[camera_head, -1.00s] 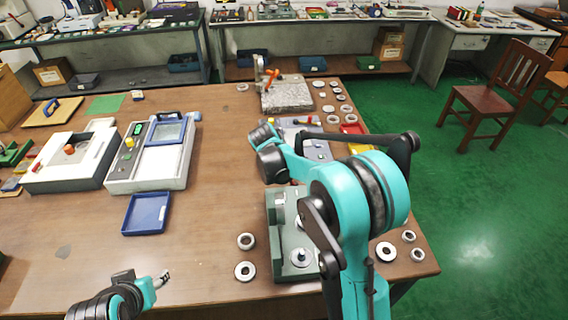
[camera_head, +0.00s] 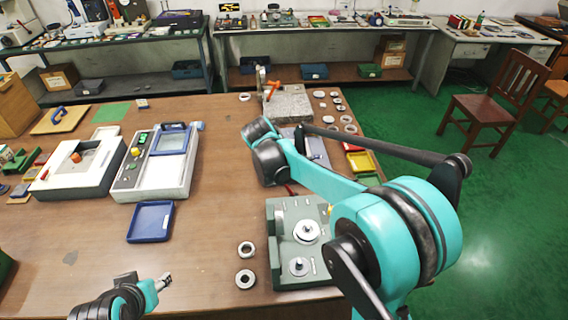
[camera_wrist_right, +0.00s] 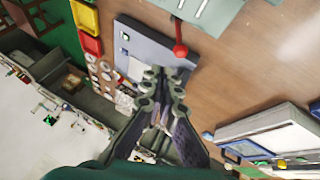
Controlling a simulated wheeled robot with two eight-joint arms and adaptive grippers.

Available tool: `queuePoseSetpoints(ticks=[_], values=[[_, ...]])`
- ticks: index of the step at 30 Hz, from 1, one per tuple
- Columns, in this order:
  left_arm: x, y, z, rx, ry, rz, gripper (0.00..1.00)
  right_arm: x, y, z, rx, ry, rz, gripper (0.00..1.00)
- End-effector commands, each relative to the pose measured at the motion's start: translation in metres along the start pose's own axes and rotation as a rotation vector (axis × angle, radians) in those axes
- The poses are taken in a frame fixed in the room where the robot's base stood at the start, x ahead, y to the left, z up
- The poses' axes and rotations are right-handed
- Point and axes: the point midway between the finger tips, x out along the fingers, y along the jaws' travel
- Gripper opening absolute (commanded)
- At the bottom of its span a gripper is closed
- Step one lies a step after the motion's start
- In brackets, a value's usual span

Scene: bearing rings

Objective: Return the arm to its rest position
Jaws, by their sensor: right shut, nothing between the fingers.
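My right arm, teal and black, reaches over the right part of the table in the head view. Its wrist (camera_head: 262,150) is above the middle of the table, and its fingers are hidden there. In the right wrist view my right gripper (camera_wrist_right: 165,80) is shut and empty, above the table near a grey-blue device with a red knob (camera_wrist_right: 180,50). My left gripper (camera_head: 164,282) is low at the left front of the table, apart from any object; its jaws are too small to read.
A green fixture (camera_head: 285,245) holding metal rings stands under my right arm. Two loose rings (camera_head: 246,279) lie left of it. A blue tray (camera_head: 151,222), a grey device (camera_head: 160,172) and a granite block (camera_head: 288,104) stand on the table. The front left tabletop is clear.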

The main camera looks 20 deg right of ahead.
Motion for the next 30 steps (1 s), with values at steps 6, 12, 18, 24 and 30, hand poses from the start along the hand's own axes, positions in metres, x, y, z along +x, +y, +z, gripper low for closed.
queuePoseSetpoints(ticks=[6,12,18,24,30], values=[[0.000,0.000,0.000,0.000,0.000,0.000,0.47,0.000,0.000,0.000,0.000,0.000,0.000,0.00],[0.001,0.000,0.001,0.000,0.000,0.000,0.47,-0.004,0.001,0.005,0.000,0.002,-0.009,0.00],[0.011,0.000,0.007,0.000,0.000,0.000,0.47,-0.036,0.007,0.050,0.002,0.030,-0.083,0.00],[0.022,0.000,0.016,0.000,0.000,0.000,0.47,-0.069,0.006,0.124,0.011,0.082,-0.193,0.00],[0.032,0.000,0.023,0.000,0.000,0.000,0.47,-0.082,-0.006,0.199,0.028,0.140,-0.290,0.00]])
